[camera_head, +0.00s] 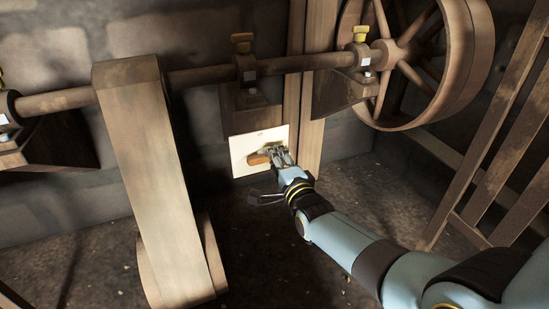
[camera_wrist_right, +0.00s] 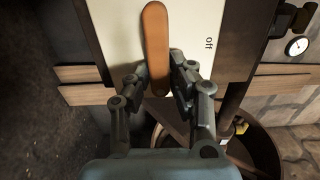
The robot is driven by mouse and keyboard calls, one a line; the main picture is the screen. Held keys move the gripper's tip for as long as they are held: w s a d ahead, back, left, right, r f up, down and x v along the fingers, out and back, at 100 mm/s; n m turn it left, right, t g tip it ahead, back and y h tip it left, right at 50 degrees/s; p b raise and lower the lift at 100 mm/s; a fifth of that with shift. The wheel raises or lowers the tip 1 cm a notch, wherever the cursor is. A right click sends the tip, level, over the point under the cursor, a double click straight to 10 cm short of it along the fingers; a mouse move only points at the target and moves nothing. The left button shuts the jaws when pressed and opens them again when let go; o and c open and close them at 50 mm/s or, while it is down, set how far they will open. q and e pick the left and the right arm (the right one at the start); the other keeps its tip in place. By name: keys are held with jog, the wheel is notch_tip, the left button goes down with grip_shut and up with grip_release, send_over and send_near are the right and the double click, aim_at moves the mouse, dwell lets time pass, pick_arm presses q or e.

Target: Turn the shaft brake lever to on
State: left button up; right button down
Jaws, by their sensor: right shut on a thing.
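The shaft brake lever (camera_head: 259,159) is an orange-brown handle on a pale panel (camera_head: 242,147) low on the wall. In the head view it points left from my right gripper (camera_head: 283,158), which covers its right part. In the right wrist view the lever (camera_wrist_right: 156,45) runs between the two fingers of my right gripper (camera_wrist_right: 160,85), which is shut on its near end. The word "off" (camera_wrist_right: 210,42) is printed on the panel to the right of the lever there. No "on" mark can be read. My left gripper is not in view.
A line shaft (camera_head: 205,74) with bearings runs above the panel. A wide belt (camera_head: 145,165) hangs from it at the left. A large wheel (camera_head: 470,60) stands at the upper right, with slanted wooden bars (camera_head: 490,150) below. Dark floor lies in front of the panel.

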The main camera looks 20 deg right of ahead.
jog(key=shift+s+f, duration=0.1)
jog(key=shift+f, duration=0.15)
jog(key=c, duration=1.3)
grip_release()
jog(key=shift+o, duration=0.5)
jog(key=shift+r, duration=0.15)
jog(key=s, duration=1.2)
jog(key=shift+d, duration=0.2)
